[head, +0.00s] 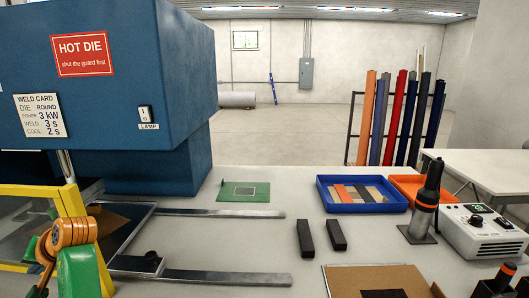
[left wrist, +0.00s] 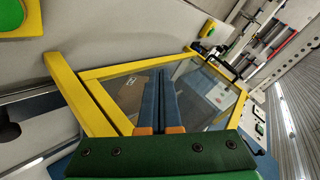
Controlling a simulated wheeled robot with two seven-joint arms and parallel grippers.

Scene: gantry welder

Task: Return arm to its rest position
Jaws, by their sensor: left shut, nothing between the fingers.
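My left arm comes in at the lower left of the head view, showing orange and green parts in front of the yellow-framed guard (head: 70,200). In the left wrist view my left gripper (left wrist: 160,75) has two blue fingers side by side, shut with nothing between them. Behind the fingers is the guard's clear panel within its yellow frame (left wrist: 87,100); I cannot tell whether the fingers touch it. My left fingertips are not clear in the head view. My right gripper is not in view.
The blue welder (head: 180,90) stands at the left. Two metal rails (head: 220,277) run across the table. A green board (head: 243,191), blue tray (head: 362,207), orange tray (head: 405,183), two black blocks (head: 305,238) and a white box unit (head: 470,235) sit beyond. Bare table lies between them.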

